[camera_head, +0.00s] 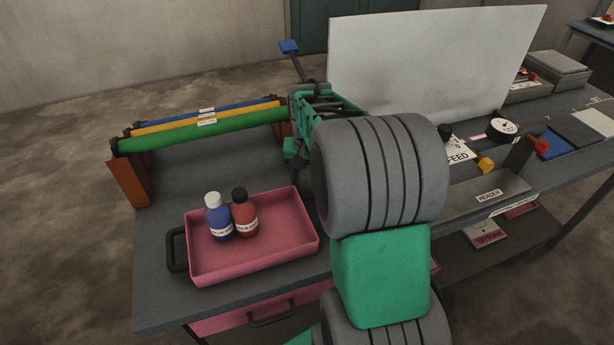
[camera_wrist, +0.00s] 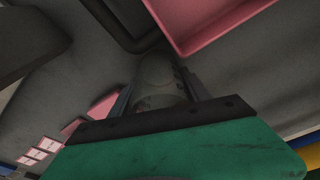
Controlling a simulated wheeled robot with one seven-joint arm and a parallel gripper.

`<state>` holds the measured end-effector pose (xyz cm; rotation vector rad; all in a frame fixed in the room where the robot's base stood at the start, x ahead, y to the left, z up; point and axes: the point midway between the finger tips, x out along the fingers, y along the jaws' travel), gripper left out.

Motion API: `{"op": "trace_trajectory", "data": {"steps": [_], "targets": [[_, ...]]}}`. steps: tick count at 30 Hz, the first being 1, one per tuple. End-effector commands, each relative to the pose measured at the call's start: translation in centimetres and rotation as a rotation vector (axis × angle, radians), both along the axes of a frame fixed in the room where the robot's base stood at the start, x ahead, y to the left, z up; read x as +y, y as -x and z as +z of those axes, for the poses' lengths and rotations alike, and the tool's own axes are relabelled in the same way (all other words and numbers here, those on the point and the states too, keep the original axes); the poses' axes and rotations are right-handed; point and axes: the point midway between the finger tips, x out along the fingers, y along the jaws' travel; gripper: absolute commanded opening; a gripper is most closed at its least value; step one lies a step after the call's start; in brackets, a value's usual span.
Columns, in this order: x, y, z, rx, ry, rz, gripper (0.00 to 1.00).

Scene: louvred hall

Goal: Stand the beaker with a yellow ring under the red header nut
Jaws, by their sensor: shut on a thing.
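My gripper (camera_wrist: 160,82) shows in the wrist view with its fingers shut on a greyish, see-through cylinder (camera_wrist: 156,70), which looks like a beaker. No yellow ring can be made out on it. In the head view my arm hides the fingers and the held thing. A red nut (camera_head: 540,145) sits at the far right of the bench, at the right end of the strip labelled HEADER (camera_head: 488,196). A yellow nut (camera_head: 485,165) and a black one (camera_head: 445,131) are to its left. The held beaker is away from the red nut.
A pink tray (camera_head: 305,245) holds a blue bottle (camera_head: 219,222) and a red bottle (camera_head: 243,218). Green, yellow and blue rollers (camera_head: 200,130) stand at the bench's back left. A tall white panel (camera_head: 425,65) stands behind my arm. A dial (camera_head: 503,128) and FEED card (camera_head: 458,152) are on the right.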

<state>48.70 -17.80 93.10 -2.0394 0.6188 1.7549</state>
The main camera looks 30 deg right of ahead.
Motion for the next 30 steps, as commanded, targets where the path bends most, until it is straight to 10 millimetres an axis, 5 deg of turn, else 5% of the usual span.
{"op": "trace_trajectory", "data": {"steps": [5,6,13,23,30], "targets": [[0.0,0.0,-0.4,0.000,0.000,0.000,0.16],[0.0,0.0,-0.3,0.000,0.000,0.000,0.57],[0.0,0.0,-0.3,0.000,0.000,0.000,0.76],[0.0,0.0,0.4,-0.001,0.001,0.000,0.77],[0.4,0.5,5.3,-0.006,0.003,0.000,0.77]]}}
